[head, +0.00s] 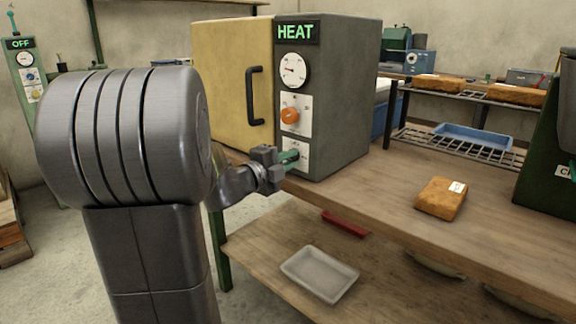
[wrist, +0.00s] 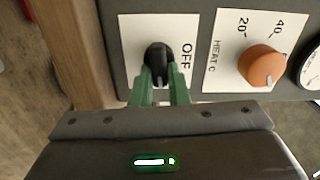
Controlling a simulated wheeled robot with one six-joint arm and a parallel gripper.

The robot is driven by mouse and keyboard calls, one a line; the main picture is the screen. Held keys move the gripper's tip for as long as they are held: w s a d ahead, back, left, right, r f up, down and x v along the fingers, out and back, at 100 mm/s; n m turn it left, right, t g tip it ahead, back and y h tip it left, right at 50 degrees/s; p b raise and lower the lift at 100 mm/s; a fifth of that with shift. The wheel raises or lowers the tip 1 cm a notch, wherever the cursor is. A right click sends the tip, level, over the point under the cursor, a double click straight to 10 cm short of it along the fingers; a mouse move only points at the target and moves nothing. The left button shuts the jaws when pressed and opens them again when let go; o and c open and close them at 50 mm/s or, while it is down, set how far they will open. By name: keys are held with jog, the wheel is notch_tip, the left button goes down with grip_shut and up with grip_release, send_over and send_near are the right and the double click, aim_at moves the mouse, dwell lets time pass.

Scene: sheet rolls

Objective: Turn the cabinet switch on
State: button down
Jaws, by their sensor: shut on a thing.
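The cabinet (head: 343,95) is a dark grey box with a yellow door (head: 232,75) that looks closed. Its green display (head: 296,32) reads HEAT. The switch is a black knob (wrist: 158,58) on a white plate, with an OFF label (wrist: 187,55) beside it in the wrist view. In the head view the switch plate (head: 298,147) is low on the front, partly hidden by my gripper (head: 291,158). In the wrist view the green fingers of my gripper (wrist: 161,84) are shut on the black knob, one on each side. The rest of the plate's lettering is not readable.
An orange heat dial (head: 289,116) sits just above the switch, beside it in the wrist view (wrist: 262,65). A round gauge (head: 294,69) is higher up. A wrapped brown block (head: 441,198) lies on the wooden bench (head: 385,195). A black door handle (head: 255,95) sticks out.

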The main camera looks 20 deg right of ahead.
jog(key=shift+f+m, duration=0.15)
jog(key=shift+m, duration=0.25)
jog(key=c, duration=1.4)
grip_release()
jog(key=shift+a, duration=0.15)
jog(key=p+v, duration=0.2)
jog(key=v, duration=1.1)
jog(key=shift+a, duration=0.25)
jog(key=shift+s, duration=0.1)
jog(key=b+x, duration=0.2)
jog(key=x, duration=1.1)
jog(key=shift+d, duration=0.4)
